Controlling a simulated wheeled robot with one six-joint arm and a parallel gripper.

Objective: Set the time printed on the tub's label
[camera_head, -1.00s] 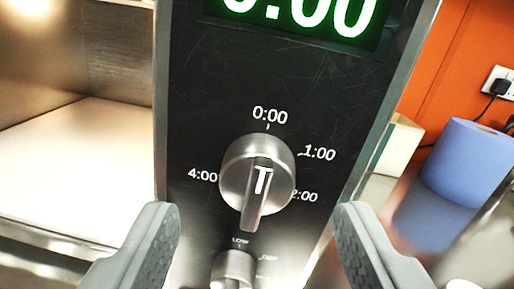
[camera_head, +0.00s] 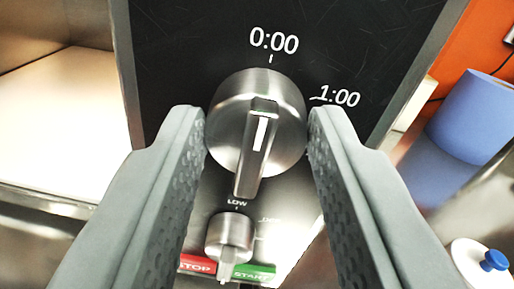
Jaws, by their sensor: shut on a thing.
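The round metal timer knob (camera_head: 232,112) is on the black control panel (camera_head: 190,50). Its raised grip bar carries a white line and stands nearly upright in the picture, its upper end toward the 0:00 mark. The 1:00 mark is at the upper right; the fingers hide the other timer marks. My gripper (camera_head: 258,122) is shut on the timer knob, one grey finger on each side. The time display is out of view. No tub label is in view.
Below is a smaller metal knob (camera_head: 229,233) marked LOW, with a red STOP button (camera_head: 196,265) and a green START button (camera_head: 252,271) under it. A blue roll (camera_head: 475,115) stands at right. A white container with a blue lid knob (camera_head: 480,264) is lower right.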

